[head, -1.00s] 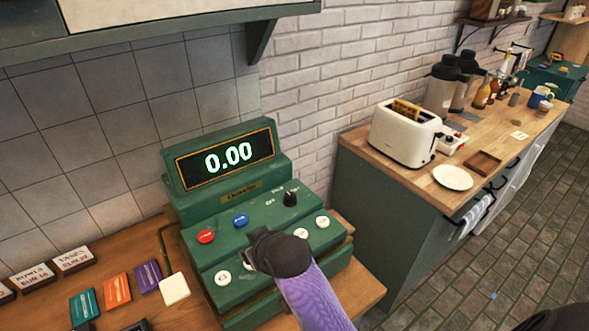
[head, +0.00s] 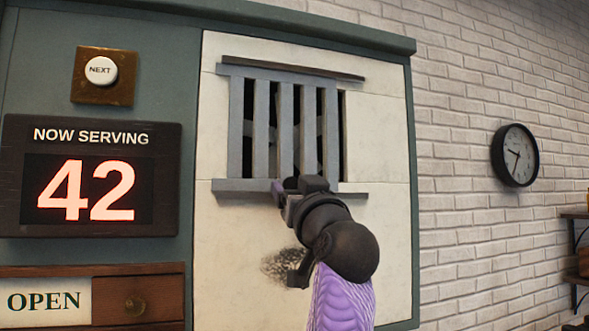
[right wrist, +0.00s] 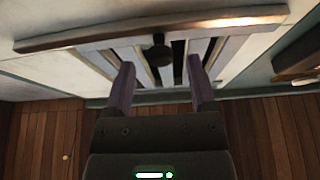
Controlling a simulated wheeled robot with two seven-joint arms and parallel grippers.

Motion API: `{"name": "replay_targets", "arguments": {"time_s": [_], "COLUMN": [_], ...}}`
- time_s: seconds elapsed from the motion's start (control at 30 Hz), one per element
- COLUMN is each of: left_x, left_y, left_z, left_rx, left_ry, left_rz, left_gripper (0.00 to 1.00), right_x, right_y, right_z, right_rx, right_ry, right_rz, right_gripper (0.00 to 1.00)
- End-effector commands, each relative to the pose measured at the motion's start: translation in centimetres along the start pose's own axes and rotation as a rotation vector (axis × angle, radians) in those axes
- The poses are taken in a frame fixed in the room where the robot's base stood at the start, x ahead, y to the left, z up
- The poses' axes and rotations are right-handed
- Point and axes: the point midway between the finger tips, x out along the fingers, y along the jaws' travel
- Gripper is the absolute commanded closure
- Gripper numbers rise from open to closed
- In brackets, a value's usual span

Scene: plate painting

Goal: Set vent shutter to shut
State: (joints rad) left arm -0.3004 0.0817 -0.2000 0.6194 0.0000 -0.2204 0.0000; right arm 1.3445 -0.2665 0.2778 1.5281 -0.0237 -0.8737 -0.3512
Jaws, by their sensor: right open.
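The vent (head: 286,120) is a grey slatted panel on a pale wall board, with a ledge above and a sill below. Dark gaps show between its upright slats, so it stands at least partly open. My right gripper (head: 290,186) is at the vent's lower rail in the head view, its fingertips partly hidden by its own body. In the right wrist view, its purple fingers (right wrist: 162,80) are spread and empty. A dark round knob (right wrist: 158,52) shows on the vent beyond and between the fingertips, apparently not gripped. My left gripper is out of view.
A "NOW SERVING 42" display (head: 95,178) and a NEXT button (head: 101,70) are left of the vent. Below them is an OPEN sign (head: 45,302) beside a wooden drawer. A clock (head: 515,155) hangs on the brick wall at right.

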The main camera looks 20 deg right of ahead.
Motion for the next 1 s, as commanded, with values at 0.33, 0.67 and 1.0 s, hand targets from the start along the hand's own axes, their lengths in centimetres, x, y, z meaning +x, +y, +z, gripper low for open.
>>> {"name": "replay_targets", "arguments": {"time_s": [0.33,0.67,1.0], "left_x": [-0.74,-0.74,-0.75], "left_y": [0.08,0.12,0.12], "left_z": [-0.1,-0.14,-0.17], "left_rx": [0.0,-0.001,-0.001], "left_ry": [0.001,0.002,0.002], "left_rz": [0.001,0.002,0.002], "left_gripper": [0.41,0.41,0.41], "right_x": [1.17,1.15,1.15], "right_y": [0.01,0.01,0.01], "right_z": [0.14,0.14,0.14], "right_rx": [0.0,0.0,0.0], "right_ry": [0.001,0.0,0.0], "right_rz": [0.001,0.001,0.001], "right_gripper": [0.28,0.9,1.0]}}
